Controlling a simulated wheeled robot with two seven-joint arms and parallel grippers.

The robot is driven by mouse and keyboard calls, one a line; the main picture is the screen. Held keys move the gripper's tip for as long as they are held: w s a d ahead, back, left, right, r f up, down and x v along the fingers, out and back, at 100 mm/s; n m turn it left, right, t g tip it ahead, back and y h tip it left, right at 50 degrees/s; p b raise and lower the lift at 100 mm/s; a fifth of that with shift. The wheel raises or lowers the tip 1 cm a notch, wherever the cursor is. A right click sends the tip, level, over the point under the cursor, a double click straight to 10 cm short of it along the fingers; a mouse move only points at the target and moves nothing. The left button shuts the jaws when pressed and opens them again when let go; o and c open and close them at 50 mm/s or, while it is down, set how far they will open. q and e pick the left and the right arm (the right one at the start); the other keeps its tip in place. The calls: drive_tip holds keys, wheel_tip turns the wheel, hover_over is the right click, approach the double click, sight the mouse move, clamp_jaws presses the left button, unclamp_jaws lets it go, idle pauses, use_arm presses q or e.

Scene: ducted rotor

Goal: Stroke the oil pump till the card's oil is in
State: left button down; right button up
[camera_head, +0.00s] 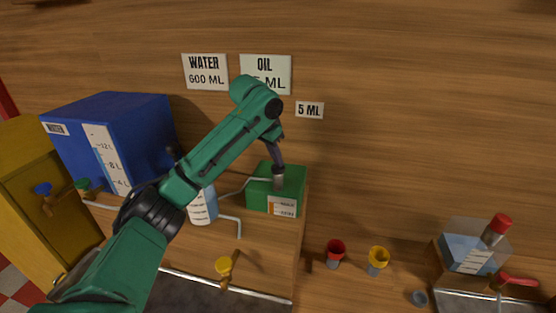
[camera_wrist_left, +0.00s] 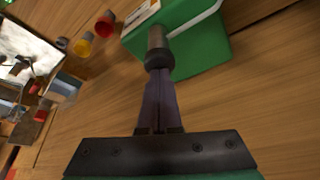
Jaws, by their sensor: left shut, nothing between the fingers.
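The oil pump is a green box (camera_head: 262,195) with a grey metal plunger (camera_head: 278,180) on top and a white scale label on its front. In the left wrist view the green box (camera_wrist_left: 202,52) and the plunger (camera_wrist_left: 158,42) lie straight ahead of the fingers. My left gripper (camera_head: 277,160) is shut, with its dark fingertips (camera_wrist_left: 159,72) at the plunger's top; I cannot tell whether they press on it. The oil card (camera_head: 278,66) is on the wall, its number partly hidden by my arm. My right gripper is in neither view.
A water card (camera_head: 205,72) and a 5 ML tag (camera_head: 310,110) are on the wall. A blue tank (camera_head: 140,115) and a white graduated vessel (camera_head: 203,207) stand left of the pump. Red (camera_head: 335,250) and yellow (camera_head: 377,257) cups and a clear container (camera_head: 472,252) stand right.

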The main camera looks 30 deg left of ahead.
use_arm(q)
wheel_tip(320, 180, up, 3)
drive_tip(key=shift+f+p, duration=0.2)
drive_tip(key=shift+p, duration=1.05)
drive_tip(key=shift+r, duration=1.1)
